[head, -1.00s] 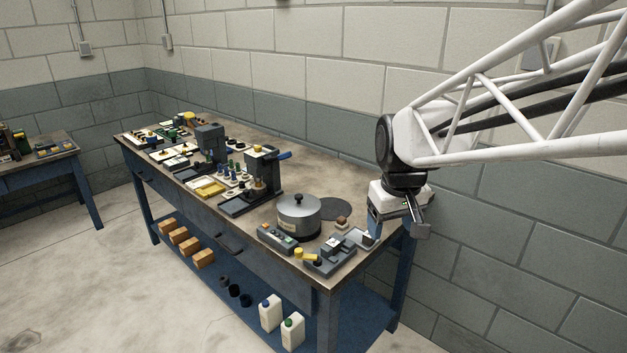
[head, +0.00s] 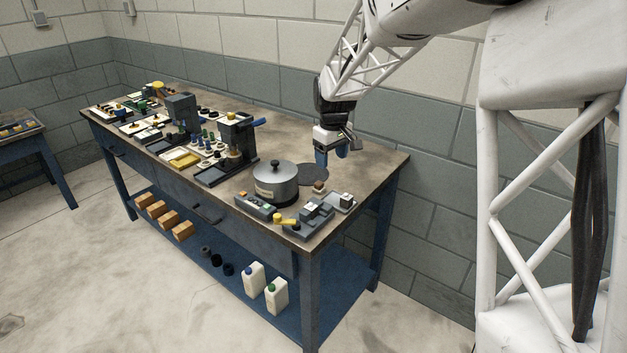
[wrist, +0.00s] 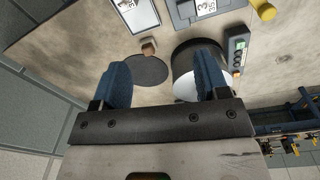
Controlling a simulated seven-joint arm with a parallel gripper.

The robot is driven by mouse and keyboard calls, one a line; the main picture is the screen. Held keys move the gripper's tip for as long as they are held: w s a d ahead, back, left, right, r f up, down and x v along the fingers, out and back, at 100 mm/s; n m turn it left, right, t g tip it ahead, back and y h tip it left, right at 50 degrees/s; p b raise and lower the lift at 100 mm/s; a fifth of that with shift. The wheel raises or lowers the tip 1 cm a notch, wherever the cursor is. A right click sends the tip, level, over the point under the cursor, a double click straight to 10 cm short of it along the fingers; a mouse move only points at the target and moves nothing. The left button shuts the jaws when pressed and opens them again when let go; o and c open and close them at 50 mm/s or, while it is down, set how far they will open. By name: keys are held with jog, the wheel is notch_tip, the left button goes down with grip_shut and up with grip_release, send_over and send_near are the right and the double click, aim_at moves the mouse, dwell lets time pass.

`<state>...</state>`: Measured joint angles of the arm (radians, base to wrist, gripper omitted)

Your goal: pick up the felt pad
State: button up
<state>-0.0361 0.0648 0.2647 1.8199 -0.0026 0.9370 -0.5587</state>
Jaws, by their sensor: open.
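The felt pad appears to be the thin, dark grey round disc (head: 314,175) lying flat on the workbench, right of and behind the metal pot. In the wrist view the dark disc (wrist: 149,71) shows between the two blue fingers, nearer the left one, with its left edge close to that finger in the picture. My gripper (head: 332,157) is open and empty, above the bench near the disc's back right side. In the wrist view my gripper (wrist: 163,70) has its fingers wide apart.
A lidded metal pot (head: 275,186) stands beside the disc. A small brown-based knob-like item (head: 319,187) sits at the disc's front edge. A grey device (head: 309,217) and a small tray (head: 342,203) are in front. The bench's right back part (head: 376,162) is clear.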

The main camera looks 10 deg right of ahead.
jog(key=n, duration=0.2)
send_over(319, 182)
jog(key=shift+g, duration=0.3)
notch_tip(319, 182, down, 10)
jog(key=shift+r, duration=0.1)
jog(key=shift+f, duration=1.25)
jog(key=shift+s+f, duration=0.1)
jog(key=shift+f, duration=2.5)
jog(key=c, duration=1.1)
